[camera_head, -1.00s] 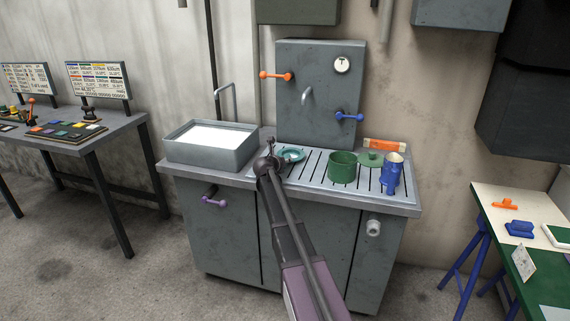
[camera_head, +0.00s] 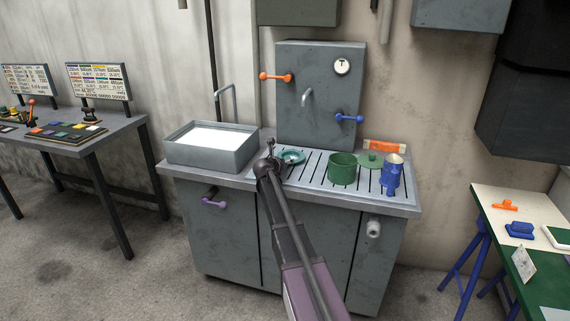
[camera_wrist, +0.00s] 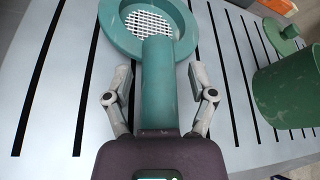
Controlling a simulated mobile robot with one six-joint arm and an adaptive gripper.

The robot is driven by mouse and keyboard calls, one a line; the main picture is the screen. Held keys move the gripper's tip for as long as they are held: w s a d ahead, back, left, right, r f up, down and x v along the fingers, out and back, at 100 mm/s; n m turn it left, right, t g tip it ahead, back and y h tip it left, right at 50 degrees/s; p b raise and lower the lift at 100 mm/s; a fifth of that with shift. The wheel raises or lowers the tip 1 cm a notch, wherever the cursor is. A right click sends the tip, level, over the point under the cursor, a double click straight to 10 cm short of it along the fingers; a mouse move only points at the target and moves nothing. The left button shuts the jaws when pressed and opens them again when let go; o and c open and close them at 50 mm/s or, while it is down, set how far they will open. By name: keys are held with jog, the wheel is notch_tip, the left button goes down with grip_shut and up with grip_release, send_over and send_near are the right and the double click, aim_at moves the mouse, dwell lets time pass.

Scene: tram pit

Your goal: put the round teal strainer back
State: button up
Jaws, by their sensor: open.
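The round teal strainer (camera_head: 291,156) lies on the slotted drain board (camera_head: 312,163) of the grey cabinet. In the wrist view the strainer (camera_wrist: 123,38) shows its rim and white mesh at the top, with its thick teal handle (camera_wrist: 158,85) pointing toward my gripper. My gripper (camera_wrist: 156,75) is open, with one finger on each side of the handle and gaps between them and it. In the head view my gripper (camera_head: 272,150) is at the left part of the drain board, and my arm hides some of the board.
A green pot (camera_head: 342,169), a green lid (camera_head: 370,160) and a blue jug (camera_head: 391,175) stand to the right on the board. A grey basin (camera_head: 212,146) is at the left. A grey panel (camera_head: 320,95) with orange and blue levers rises behind.

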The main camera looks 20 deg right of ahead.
jog(key=p+v, duration=0.4)
jog(key=v, duration=0.8)
dwell(0.5)
jog(key=s+a+f+m+g+y, duration=0.3)
jog(key=s+a+f+m, duration=0.1)
jog(key=s+m, duration=0.6)
jog(key=s+a+f+m+g+y, duration=0.3)
jog(key=s+a+m, duration=0.4)
jog(key=s+m, duration=0.3)
jog(key=s+a+f+m+g+y, duration=0.3)
jog(key=s+a+f+m+y, duration=0.1)
jog(key=s+m, duration=0.7)
jog(key=s+a+f, duration=0.1)
jog(key=s+a, duration=0.1)
jog(key=shift+s+a, duration=0.2)
jog(key=shift+a, duration=0.05)
